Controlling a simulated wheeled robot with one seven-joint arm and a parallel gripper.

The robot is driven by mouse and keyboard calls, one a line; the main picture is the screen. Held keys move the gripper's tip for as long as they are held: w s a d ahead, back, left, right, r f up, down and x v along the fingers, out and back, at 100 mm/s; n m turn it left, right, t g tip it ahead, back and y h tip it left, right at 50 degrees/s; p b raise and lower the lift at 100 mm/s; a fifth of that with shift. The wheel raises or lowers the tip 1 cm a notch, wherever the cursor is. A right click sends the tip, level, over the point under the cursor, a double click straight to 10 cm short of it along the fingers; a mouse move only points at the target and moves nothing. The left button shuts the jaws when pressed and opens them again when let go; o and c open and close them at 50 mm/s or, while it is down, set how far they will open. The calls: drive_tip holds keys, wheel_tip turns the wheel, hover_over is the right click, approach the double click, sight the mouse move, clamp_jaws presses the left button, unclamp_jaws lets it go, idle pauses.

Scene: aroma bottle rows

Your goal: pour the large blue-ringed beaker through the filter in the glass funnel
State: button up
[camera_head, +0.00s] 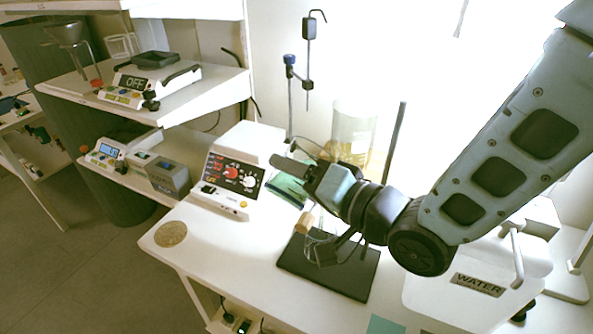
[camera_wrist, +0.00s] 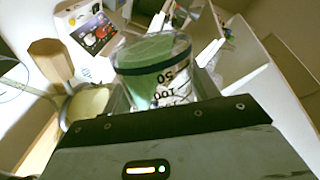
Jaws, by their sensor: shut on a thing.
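The large beaker (camera_wrist: 152,50) is clear, with a dark blue ring at its rim and black markings. In the wrist view it sits between the jaws of my gripper (camera_wrist: 155,92), which is shut on it. Green shows in or through its glass; I cannot tell which. In the head view my gripper (camera_head: 298,166) is over the bench, and a greenish glassy shape shows below its finger. A wooden piece (camera_head: 303,222) and glassware stand close below, partly hidden by my arm. A pale cream rounded shape (camera_wrist: 86,103) beside the beaker may be the funnel's filter; this is unclear.
A black plate (camera_head: 330,280) lies on the bench under the glassware. A white device with dials (camera_head: 232,175) stands left. A tall glass cylinder (camera_head: 354,125) and a stand rod (camera_head: 395,140) are behind. A box marked WATER (camera_head: 478,284) is right. The front left bench is mostly clear.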

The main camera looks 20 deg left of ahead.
drive_tip(key=shift+r+m+p, duration=0.3)
drive_tip(key=shift+m+p, duration=0.2)
idle(0.4)
drive_tip(key=shift+w+f+m, duration=0.1)
drive_tip(key=shift+f+m, duration=0.15)
drive_tip(key=shift+m, duration=0.45)
idle(2.2)
drive_tip(key=shift+w+d+r+m+g+p, duration=0.2)
drive_tip(key=shift+w+m+p, duration=0.15)
drive_tip(key=shift+p, duration=0.15)
drive_tip(key=shift+w+d+r+m+g+p, duration=0.1)
drive_tip(key=shift+w+r+m+p, duration=0.05)
drive_tip(key=shift+w+m+p, duration=0.3)
idle(3.2)
